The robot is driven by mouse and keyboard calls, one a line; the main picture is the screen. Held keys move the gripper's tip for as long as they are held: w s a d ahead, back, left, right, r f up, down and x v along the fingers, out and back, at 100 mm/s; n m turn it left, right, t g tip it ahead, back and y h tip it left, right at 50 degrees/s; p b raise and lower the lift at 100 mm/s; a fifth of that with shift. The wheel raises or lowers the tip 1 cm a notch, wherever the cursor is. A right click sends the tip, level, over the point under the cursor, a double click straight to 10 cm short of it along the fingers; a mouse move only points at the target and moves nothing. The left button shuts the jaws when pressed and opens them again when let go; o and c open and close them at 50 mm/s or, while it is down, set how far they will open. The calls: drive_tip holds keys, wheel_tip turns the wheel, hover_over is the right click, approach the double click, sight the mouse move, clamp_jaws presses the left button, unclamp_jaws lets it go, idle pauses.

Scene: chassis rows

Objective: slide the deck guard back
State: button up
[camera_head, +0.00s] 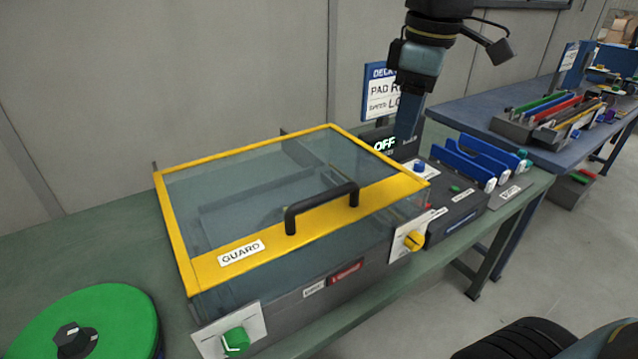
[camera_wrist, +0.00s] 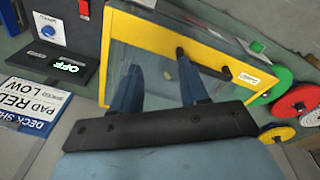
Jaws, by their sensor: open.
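The deck guard (camera_head: 225,262) is a clear lid with a yellow frame and a GUARD label, lying over a grey box. Its black bar handle (camera_head: 322,206) stands on the yellow front strip. In the wrist view the guard (camera_wrist: 150,32) lies beyond my fingers, with its handle (camera_wrist: 202,64) past the right finger. My gripper (camera_head: 406,132) points down behind the guard's right end, apart from the handle. In the wrist view my gripper (camera_wrist: 158,76) shows two blue fingers spread apart with nothing between them.
A display reading OFF (camera_head: 385,145) and a sign (camera_head: 378,92) stand close to my gripper. A control box with a blue button (camera_head: 419,166) and blue racks (camera_head: 470,165) lie to the right. A green disc (camera_head: 110,315) lies front left. A yellow knob (camera_head: 414,240) is on the box front.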

sight(321, 194)
drive_tip(key=s+a+r+n+g+h, duration=0.1)
drive_tip(key=a+r+n+g+h, duration=0.15)
drive_tip(key=a+n, duration=1.1)
drive_tip(key=shift+m+g+y, duration=0.25)
drive_tip(key=shift+m+y, duration=0.1)
drive_tip(key=shift+m, duration=0.5)
drive_tip(key=f, duration=0.4)
drive_tip(key=s+f, duration=0.1)
drive_tip(key=f, duration=0.4)
drive_tip(key=s+f, duration=0.1)
drive_tip(key=f, duration=0.3)
drive_tip(key=shift+s+d+f, duration=0.15)
drive_tip(key=shift+d+f, duration=0.05)
drive_tip(key=shift+f, duration=0.2)
clamp_jaws()
